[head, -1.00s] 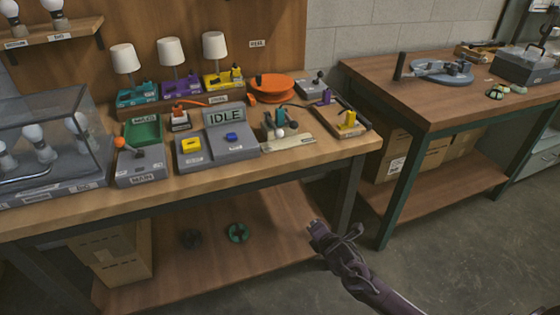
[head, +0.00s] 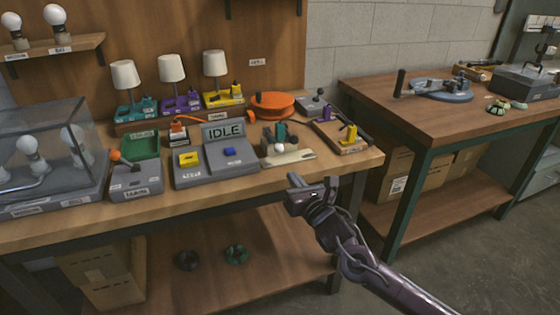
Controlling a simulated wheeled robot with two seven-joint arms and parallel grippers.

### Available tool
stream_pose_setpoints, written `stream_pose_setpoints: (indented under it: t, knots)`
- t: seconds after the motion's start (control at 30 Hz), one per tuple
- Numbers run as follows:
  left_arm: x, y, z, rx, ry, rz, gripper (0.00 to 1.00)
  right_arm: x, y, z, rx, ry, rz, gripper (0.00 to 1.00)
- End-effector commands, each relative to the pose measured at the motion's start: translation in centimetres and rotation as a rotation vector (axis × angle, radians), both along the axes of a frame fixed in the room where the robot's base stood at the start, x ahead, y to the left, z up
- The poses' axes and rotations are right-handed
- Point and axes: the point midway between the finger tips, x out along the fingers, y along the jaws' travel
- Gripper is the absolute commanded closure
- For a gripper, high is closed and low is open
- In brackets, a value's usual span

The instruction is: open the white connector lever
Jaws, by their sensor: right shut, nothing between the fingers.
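A grey and teal fixture with a white ball knob (head: 279,148) stands right of the IDLE console, behind a cream flat strip (head: 290,158). I cannot tell for sure which of these has the white connector lever, nor its position. My right gripper (head: 304,190) is shut and empty, in front of the bench's front edge, just below the fixture in the picture and apart from it. My left gripper is out of view.
The IDLE console (head: 223,133) has yellow and blue buttons. A wooden tray (head: 340,146) with a yellow part lies right of the fixture. An orange reel (head: 271,105) and three lamps stand behind. A glass case (head: 50,140) fills the left. Bare bench top runs along the front.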

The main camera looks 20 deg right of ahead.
Motion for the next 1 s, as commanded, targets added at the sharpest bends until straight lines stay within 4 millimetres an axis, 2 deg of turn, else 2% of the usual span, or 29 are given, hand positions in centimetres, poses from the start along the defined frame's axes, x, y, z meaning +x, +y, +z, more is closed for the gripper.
stream_pose_setpoints:
  t: [0.17, 0.4, 0.53, 0.7, 1.0]
  knots:
    - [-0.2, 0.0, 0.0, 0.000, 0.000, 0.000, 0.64, 2.4, 0.1, 0.2, 0.003, -0.004, -0.001, 1.00]
    - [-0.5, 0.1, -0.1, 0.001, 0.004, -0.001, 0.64, 6.8, 0.3, 0.1, 0.004, -0.002, -0.002, 1.00]
    - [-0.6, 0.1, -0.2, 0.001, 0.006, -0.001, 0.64, 8.5, 0.4, 0.1, 0.003, -0.002, -0.001, 1.00]
    - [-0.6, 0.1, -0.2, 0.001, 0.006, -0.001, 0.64, 9.6, 0.5, 0.0, 0.002, 0.000, 0.000, 1.00]
    - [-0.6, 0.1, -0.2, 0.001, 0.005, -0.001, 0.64, 9.7, 0.5, 0.0, 0.001, 0.001, 0.000, 1.00]
